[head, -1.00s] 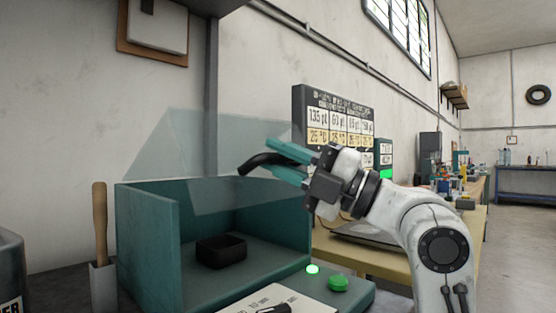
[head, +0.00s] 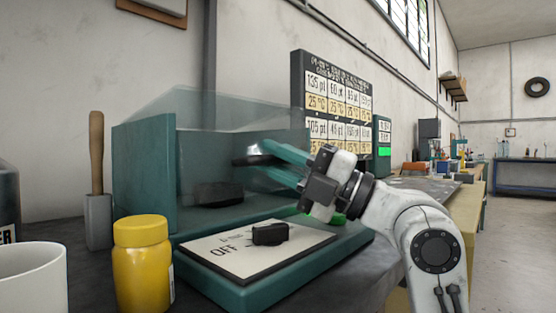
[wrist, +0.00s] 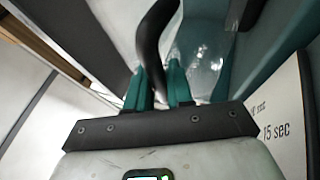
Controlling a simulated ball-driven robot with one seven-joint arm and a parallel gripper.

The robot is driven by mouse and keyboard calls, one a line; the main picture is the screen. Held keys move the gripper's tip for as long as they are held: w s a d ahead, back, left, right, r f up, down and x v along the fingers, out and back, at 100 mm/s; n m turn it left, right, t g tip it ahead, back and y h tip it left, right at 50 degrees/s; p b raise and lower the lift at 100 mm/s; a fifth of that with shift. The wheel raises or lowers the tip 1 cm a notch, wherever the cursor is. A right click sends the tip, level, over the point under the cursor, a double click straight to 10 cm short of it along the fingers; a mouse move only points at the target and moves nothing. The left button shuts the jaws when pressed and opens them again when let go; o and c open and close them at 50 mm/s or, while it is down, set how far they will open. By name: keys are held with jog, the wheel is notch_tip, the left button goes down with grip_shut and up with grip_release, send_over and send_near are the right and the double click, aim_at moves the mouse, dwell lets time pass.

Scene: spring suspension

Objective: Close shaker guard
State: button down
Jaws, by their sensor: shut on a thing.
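The shaker is a teal box (head: 145,178) with a clear guard (head: 205,112) over its opening. The guard is tilted, its front part hanging in front of the opening. My gripper (head: 262,155) is shut on the guard's black handle (head: 240,162) at the guard's front. In the wrist view the curved black handle (wrist: 152,45) runs between the two teal fingers (wrist: 155,85). A black tray (head: 218,194) sits inside the box, seen through the guard. Whether the guard's lower edge touches the box cannot be told.
A panel with a black knob (head: 270,234) marked OFF is at the box's front. A green button (head: 330,217) is partly behind my gripper. A yellow jar (head: 142,262) and a white mug (head: 32,280) stand at the front left. A wooden-handled tool (head: 97,160) stands left of the box.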

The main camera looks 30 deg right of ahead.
jog(key=c, duration=1.1)
grip_release()
jog(key=p+v, duration=0.1)
jog(key=v, duration=1)
jog(key=shift+w+f, duration=0.1)
